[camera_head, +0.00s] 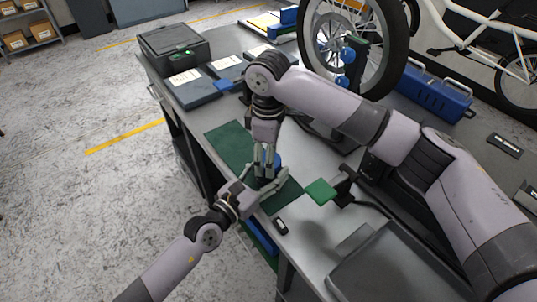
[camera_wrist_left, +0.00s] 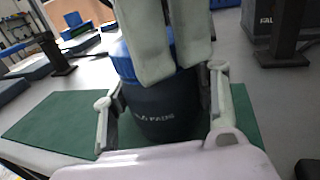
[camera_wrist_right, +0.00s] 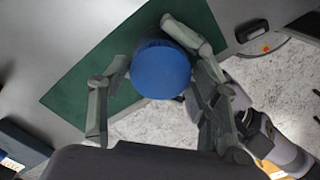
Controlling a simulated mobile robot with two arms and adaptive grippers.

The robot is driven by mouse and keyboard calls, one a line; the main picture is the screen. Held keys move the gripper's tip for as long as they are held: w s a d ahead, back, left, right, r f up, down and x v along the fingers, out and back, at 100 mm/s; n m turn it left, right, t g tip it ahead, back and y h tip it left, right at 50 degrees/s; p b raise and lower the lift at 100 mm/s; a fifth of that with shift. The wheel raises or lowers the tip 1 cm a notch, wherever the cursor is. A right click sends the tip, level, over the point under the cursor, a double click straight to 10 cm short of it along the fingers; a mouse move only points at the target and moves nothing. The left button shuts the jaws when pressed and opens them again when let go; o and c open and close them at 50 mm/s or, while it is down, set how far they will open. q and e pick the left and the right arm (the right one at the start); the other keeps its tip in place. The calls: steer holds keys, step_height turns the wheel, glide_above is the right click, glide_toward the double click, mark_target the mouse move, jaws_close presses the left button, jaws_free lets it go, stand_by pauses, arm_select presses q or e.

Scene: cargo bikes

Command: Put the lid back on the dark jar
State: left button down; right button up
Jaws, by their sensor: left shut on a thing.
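The dark jar (camera_wrist_left: 155,108) stands upright on a green mat (camera_wrist_left: 48,120), with pale lettering on its side. My left gripper (camera_head: 257,188) is shut on the jar, one finger on each side of it in the left wrist view (camera_wrist_left: 162,105). The round blue lid (camera_wrist_right: 160,70) is at the jar's top; it also shows in the left wrist view (camera_wrist_left: 124,62). My right gripper (camera_head: 266,170) reaches down from above with its fingers on either side of the lid. Whether they press on it, and whether the lid is fully seated, I cannot tell.
A small black item (camera_head: 281,226) lies near the front edge. A bike wheel (camera_head: 345,45), a blue toolbox (camera_head: 435,92) and dark cases (camera_head: 190,88) are farther back.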

steer(key=o, duration=0.3)
step_height(320, 180, up, 12)
stand_by(0.7)
arm_select(q)
steer(key=c, duration=0.6)
jaws_free()
steer(key=shift+o, duration=0.2)
